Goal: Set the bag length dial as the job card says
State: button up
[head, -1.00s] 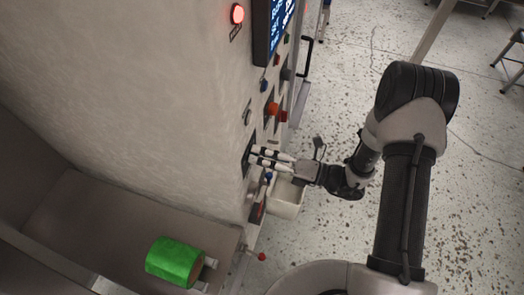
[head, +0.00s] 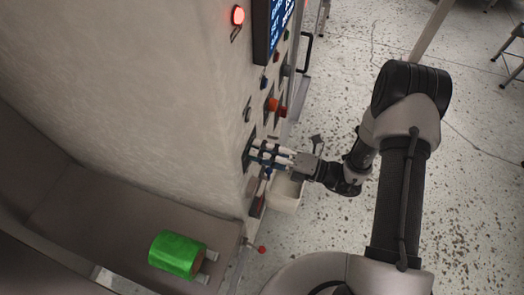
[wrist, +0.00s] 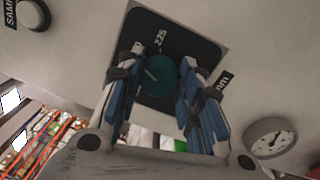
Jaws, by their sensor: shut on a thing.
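The dial (wrist: 162,78) is a round teal knob on a dark square plate (wrist: 207,50) in the wrist view. A pale pointer line shows on its face. My gripper (head: 258,156) reaches the machine's front from the right in the head view. Its blue-padded fingers are shut on the dial, one on each side, and hide parts of its rim. In the head view the dial is hidden by the fingers. I cannot make out a job card.
The machine front holds a lit red lamp (head: 238,15), a blue screen (head: 272,32) and several buttons. A white bin (head: 287,194) is below my gripper. A green roll (head: 177,254) lies at lower left. A round gauge (wrist: 270,139) is beside the plate. Floor at right is mostly open.

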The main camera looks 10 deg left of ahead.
jog(key=o, duration=1.1)
jog(key=shift+c, duration=0.2)
jog(key=d, duration=1.2)
jog(key=shift+s+f, duration=0.3)
jog(key=shift+s, duration=0.15)
